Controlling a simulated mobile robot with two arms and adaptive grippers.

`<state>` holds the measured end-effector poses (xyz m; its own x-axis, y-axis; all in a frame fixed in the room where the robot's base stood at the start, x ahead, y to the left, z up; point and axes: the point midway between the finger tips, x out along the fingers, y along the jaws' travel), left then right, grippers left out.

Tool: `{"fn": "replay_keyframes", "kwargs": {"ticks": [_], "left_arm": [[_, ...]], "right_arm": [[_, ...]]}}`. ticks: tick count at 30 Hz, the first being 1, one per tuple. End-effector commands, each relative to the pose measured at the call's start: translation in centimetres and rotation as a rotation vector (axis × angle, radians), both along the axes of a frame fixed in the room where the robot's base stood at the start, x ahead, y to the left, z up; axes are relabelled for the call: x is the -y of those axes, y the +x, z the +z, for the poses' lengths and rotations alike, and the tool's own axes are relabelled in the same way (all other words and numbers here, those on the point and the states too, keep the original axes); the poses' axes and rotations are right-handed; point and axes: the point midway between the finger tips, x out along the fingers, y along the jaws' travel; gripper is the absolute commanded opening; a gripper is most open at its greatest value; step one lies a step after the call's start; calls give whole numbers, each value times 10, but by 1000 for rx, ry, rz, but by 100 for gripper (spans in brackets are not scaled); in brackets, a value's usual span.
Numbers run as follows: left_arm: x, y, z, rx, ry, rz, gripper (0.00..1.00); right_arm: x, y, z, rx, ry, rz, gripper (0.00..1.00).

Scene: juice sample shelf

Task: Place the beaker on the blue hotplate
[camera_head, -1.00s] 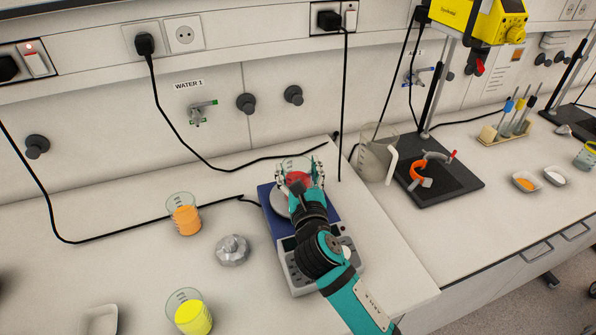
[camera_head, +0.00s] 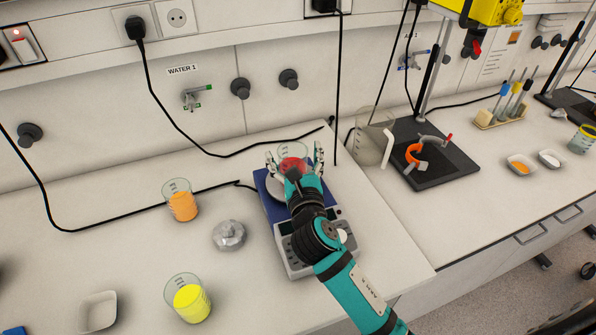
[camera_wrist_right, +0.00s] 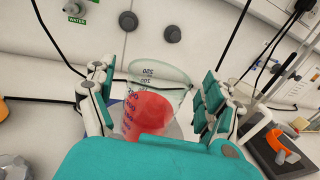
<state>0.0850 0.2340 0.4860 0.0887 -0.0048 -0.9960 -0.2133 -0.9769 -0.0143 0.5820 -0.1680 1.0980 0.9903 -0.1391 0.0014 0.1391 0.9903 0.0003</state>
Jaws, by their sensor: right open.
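The beaker with red liquid (camera_head: 291,160) stands upright on the round plate of the blue hotplate (camera_head: 266,196). In the wrist view the beaker (camera_wrist_right: 150,105) stands between the fingers, with visible gaps on both sides. My right gripper (camera_head: 297,165) is open around the beaker, one finger on each side. My right arm covers part of the hotplate's front and controls. My left gripper is not in view.
A beaker of orange liquid (camera_head: 182,203), a silver metal piece (camera_head: 229,235) and a beaker of yellow liquid (camera_head: 190,300) stand left of the hotplate. A large jug (camera_head: 370,140) and a dark stand base (camera_head: 440,163) are to the right. A black cable (camera_head: 120,218) runs across the bench behind.

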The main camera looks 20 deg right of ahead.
Motion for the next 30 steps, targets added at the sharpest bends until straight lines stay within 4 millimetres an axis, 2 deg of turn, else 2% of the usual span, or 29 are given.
{"fn": "replay_keyframes", "kwargs": {"ticks": [9, 15, 21, 30], "left_arm": [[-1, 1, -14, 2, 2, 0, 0], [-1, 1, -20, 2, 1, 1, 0], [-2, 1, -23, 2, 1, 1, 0], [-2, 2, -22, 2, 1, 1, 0]], "right_arm": [[-9, -64, -5, -5, 1, 2, 86], [-14, -99, -4, -4, 1, 2, 86], [-16, -114, -2, -2, 0, 1, 86], [-16, -115, -1, -2, 0, 1, 86]]}}
